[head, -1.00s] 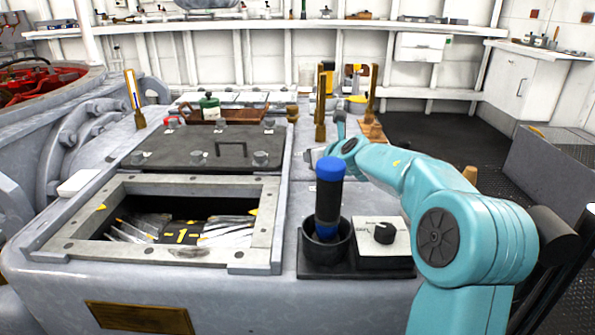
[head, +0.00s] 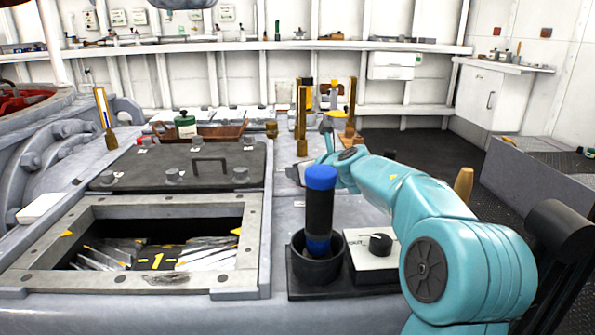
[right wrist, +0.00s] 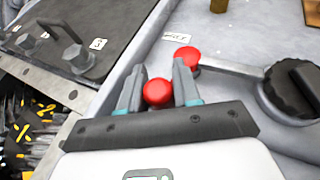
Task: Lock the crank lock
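In the right wrist view, a crank with a round black hub (right wrist: 292,88) and a grey arm (right wrist: 232,66) ends in a red knob (right wrist: 188,55), on the grey deck. A second red ball (right wrist: 158,91) sits between the fingers of my right gripper (right wrist: 158,66). The fingers are apart with the ball in the gap; no firm grip on it shows. I cannot tell what the ball is mounted on. In the head view my teal right arm (head: 400,190) reaches over the deck, and its gripper and the crank are mostly hidden. My left gripper is not in view.
A black cup (head: 317,268) holds a blue-topped black cylinder (head: 320,205), left of my right arm. A white box with a black dial (head: 380,244) is beside it. An open hatch frame (head: 235,240) and a closed dark hatch lid (head: 150,165) lie left. Upright brass posts (head: 302,112) stand beyond.

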